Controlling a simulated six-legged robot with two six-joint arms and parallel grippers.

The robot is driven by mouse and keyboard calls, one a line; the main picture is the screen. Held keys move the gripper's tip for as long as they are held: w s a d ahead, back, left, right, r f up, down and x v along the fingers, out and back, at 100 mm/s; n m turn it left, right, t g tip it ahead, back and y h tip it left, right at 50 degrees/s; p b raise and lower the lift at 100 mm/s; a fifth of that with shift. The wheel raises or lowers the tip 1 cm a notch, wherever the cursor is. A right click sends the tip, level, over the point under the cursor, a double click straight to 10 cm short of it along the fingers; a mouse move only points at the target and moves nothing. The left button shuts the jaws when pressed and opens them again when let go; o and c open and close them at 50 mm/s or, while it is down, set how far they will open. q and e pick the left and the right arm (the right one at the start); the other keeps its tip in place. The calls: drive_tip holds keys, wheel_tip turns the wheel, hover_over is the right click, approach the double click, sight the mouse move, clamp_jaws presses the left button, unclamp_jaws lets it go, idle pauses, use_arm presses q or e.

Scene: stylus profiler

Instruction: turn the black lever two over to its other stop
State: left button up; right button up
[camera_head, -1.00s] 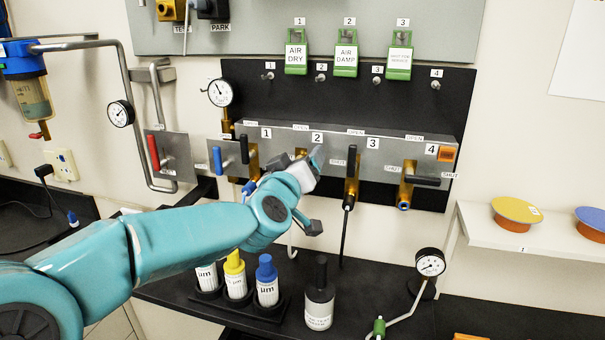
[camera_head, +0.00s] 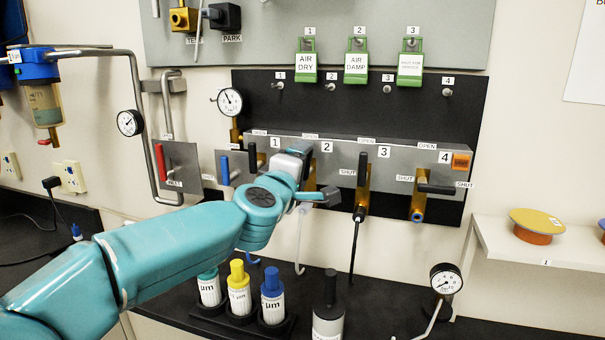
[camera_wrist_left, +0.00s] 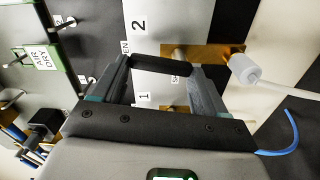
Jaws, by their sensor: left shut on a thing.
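The black lever two (camera_wrist_left: 160,65) lies across between the two fingertips of my left gripper (camera_wrist_left: 158,78) in the left wrist view. One end is near the OPEN label, the other near the brass valve body (camera_wrist_left: 215,52). My left gripper (camera_head: 310,178) is shut on the lever. In the head view the gripper covers the lever, and only a little of the brass body shows behind it. The label 2 (camera_head: 326,147) is just above and to the right of the gripper. My right gripper is not in view.
Black lever three (camera_head: 363,168) stands upright close on the right, with a dark hose below. Black lever four (camera_head: 436,189) points right. The blue lever (camera_head: 225,170) is left. Capped bottles (camera_head: 239,295) stand on the bench below my arm.

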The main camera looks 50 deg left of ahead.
use_arm(q)
drive_tip(key=shift+s+a+n+b, duration=0.1)
drive_tip(key=shift+n+b, duration=0.1)
drive_tip(key=shift+n, duration=0.3)
drive_tip(key=shift+a+n+b, duration=0.1)
drive_tip(key=shift+n+b, duration=0.05)
drive_tip(key=shift+n, duration=0.35)
drive_tip(key=o, duration=1.1)
drive_tip(key=shift+c, duration=0.2)
drive_tip(key=shift+s, duration=0.1)
drive_tip(key=p+v, duration=0.3)
drive_tip(key=v, duration=1.3)
drive_tip(key=shift+s, duration=0.1)
